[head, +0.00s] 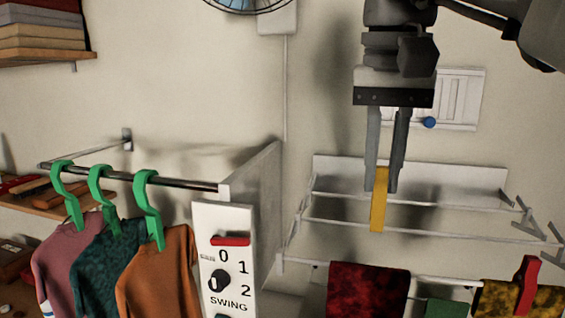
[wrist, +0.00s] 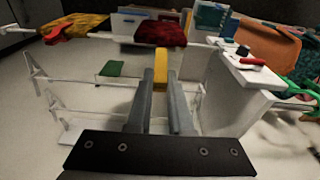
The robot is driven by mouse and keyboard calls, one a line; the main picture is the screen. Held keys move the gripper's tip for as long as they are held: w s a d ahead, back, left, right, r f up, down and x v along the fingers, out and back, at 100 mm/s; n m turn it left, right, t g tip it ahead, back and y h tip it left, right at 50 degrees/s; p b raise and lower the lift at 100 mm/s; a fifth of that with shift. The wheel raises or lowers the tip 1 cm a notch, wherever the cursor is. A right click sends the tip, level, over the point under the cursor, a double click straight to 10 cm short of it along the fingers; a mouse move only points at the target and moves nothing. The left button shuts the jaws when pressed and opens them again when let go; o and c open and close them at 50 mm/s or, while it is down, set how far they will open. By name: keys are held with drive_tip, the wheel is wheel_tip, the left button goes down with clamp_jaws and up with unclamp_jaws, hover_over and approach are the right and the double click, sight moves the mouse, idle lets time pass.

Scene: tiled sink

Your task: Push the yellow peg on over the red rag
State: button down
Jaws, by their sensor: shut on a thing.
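My gripper (head: 381,186) points down, its two fingers shut on the yellow peg (head: 379,210). The peg hangs below the fingertips, above the drying rack. In the wrist view the peg (wrist: 160,68) sits between the fingertips (wrist: 160,84). The red rag (head: 367,290) hangs over the front rail of the rack, below and slightly left of the peg in the head view. The rag also shows in the wrist view (wrist: 160,34), beyond the peg. The peg appears apart from the rag. The rag's lower part is cut off in the head view.
A yellow patterned rag (head: 510,298) with a red peg (head: 527,277) hangs at the rack's right. A green cloth (head: 446,308) lies between the rags. The white rack rails (head: 430,229) run beneath my gripper. A switch panel (head: 226,255) and clothes on green hangers (head: 149,210) stand left.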

sight(381, 191)
drive_tip(key=shift+f+b, duration=1.95)
drive_tip(key=shift+f, duration=0.55)
drive_tip(key=shift+f+b, duration=1.65)
drive_tip(key=shift+f, duration=0.95)
idle(0.3)
drive_tip(key=c, duration=0.7)
unclamp_jaws()
drive_tip(key=shift+c, duration=0.2)
drive_tip(key=shift+r, duration=0.15)
wheel_tip(381, 191, up, 7)
drive_tip(key=p, duration=0.7)
drive_tip(key=shift+s, duration=0.1)
